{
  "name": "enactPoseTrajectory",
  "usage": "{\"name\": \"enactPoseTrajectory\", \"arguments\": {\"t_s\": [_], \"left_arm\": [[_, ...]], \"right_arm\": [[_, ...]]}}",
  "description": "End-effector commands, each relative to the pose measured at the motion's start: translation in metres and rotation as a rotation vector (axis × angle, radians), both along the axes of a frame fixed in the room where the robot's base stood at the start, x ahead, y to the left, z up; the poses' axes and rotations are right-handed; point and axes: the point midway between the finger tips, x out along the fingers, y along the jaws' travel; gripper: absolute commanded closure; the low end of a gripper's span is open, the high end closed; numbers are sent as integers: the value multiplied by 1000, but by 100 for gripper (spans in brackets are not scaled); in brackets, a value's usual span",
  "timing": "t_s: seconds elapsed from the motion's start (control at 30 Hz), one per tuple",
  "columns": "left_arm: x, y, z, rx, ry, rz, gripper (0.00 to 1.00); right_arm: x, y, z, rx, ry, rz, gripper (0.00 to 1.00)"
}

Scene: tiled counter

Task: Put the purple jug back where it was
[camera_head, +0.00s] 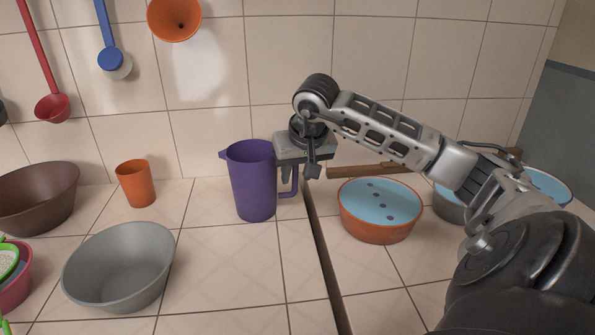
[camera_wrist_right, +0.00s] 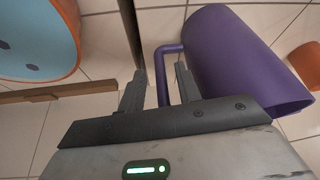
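The purple jug (camera_head: 252,182) stands upright on the tiled counter, left of a raised dividing edge, its spout to the left and its handle (camera_head: 291,183) to the right. My right gripper (camera_head: 308,168) is at the upper handle, on the jug's right side. In the right wrist view the jug (camera_wrist_right: 240,62) fills the upper right. The fingers of the right gripper (camera_wrist_right: 158,92) are apart, with the handle (camera_wrist_right: 161,75) between them and gaps visible beside it. My left gripper is not in view.
An orange cup (camera_head: 136,184), a grey bowl (camera_head: 120,268) and a brown bowl (camera_head: 38,198) stand left of the jug. An orange bowl with blue contents (camera_head: 379,212) is right of the dividing edge (camera_head: 325,262). Utensils hang on the wall. The counter before the jug is clear.

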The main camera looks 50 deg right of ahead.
Motion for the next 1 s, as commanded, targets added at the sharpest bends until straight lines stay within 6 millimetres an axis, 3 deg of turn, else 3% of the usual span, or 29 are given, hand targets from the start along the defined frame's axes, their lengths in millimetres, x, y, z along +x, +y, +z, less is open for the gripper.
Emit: {"name": "enactPoseTrajectory", "arguments": {"t_s": [0.23, 0.7, 1.0], "left_arm": [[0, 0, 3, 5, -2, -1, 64], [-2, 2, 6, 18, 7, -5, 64], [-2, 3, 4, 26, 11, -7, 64]], "right_arm": [[-4, 1, 16, -2, -4, 0, 66], [-37, 17, 102, -1, -4, 0, 66], [-43, 20, 114, 0, 0, 0, 66]]}}
